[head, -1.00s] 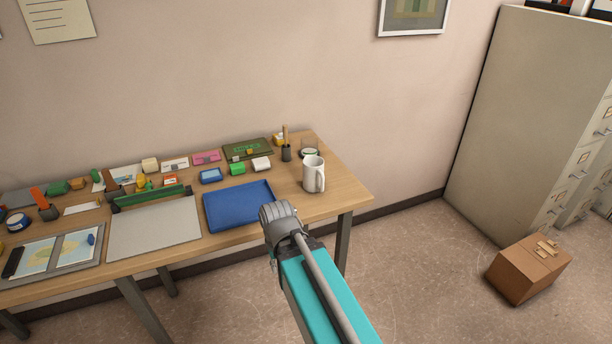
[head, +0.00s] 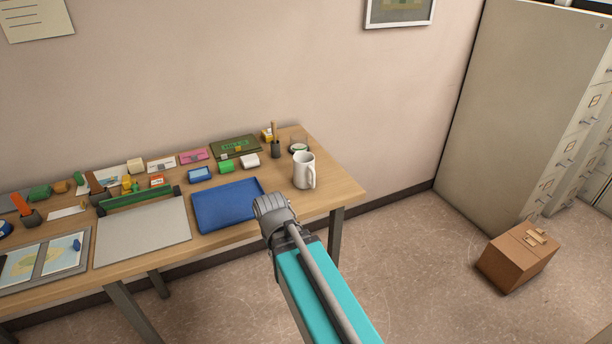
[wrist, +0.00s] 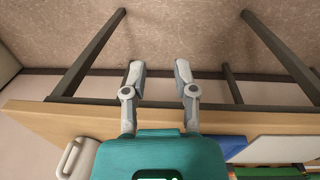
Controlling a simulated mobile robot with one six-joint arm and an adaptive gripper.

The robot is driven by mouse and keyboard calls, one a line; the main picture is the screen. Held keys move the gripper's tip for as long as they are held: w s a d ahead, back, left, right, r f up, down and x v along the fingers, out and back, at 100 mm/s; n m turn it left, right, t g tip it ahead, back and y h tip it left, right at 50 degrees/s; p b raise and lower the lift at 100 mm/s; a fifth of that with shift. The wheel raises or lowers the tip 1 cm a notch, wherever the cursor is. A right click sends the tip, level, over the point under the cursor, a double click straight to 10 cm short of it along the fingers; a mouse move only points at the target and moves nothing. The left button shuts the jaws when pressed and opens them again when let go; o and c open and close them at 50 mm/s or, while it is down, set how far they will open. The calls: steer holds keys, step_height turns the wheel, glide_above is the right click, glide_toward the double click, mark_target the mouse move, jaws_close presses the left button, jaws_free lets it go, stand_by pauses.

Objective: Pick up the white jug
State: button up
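The white jug (head: 303,171) stands upright near the right end of the wooden desk, its handle on the right side. It also shows at the lower left of the wrist view (wrist: 75,158), partly cut off by my gripper's body. My gripper (wrist: 158,68) is open and empty in the wrist view, its two fingers apart over the desk's front edge, with floor beyond them. In the head view my arm hides the fingers.
A blue tray (head: 228,206) lies left of the jug. Behind the jug are a pen cup (head: 275,149) and a glass dish (head: 299,146). Several small items fill the desk's left part. A cardboard box (head: 517,258) stands on the floor before grey cabinets (head: 475,110).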

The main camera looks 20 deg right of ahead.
steer(key=w+d+r+n+t+h+b, duration=0.1)
steer(key=w+d+n+h+b, duration=0.1)
steer(key=w+d+n+h, duration=0.2)
steer(key=w+d+r+n+t+h+b, duration=0.1)
steer(key=w+d+n+h, duration=0.3)
steer(key=w, duration=0.4)
steer(key=w+d+r+n+t+h+b, duration=0.1)
steer(key=w+d+r+n+h+b, duration=0.2)
steer(key=w+d+n, duration=0.3)
steer(key=shift+n+h+b, duration=0.3)
steer(key=shift+h+b, duration=0.1)
steer(key=shift+h, duration=0.5)
steer(key=w+r+n+t+h+b, duration=0.1)
steer(key=w+r+n+h, duration=0.2)
steer(key=w+r+n, duration=0.1)
steer(key=shift+w+d+r+n+t+h+b, duration=0.3)
steer(key=shift+w+r+n+t+h, duration=0.1)
steer(key=shift+n, duration=0.4)
steer(key=shift+f, duration=0.1)
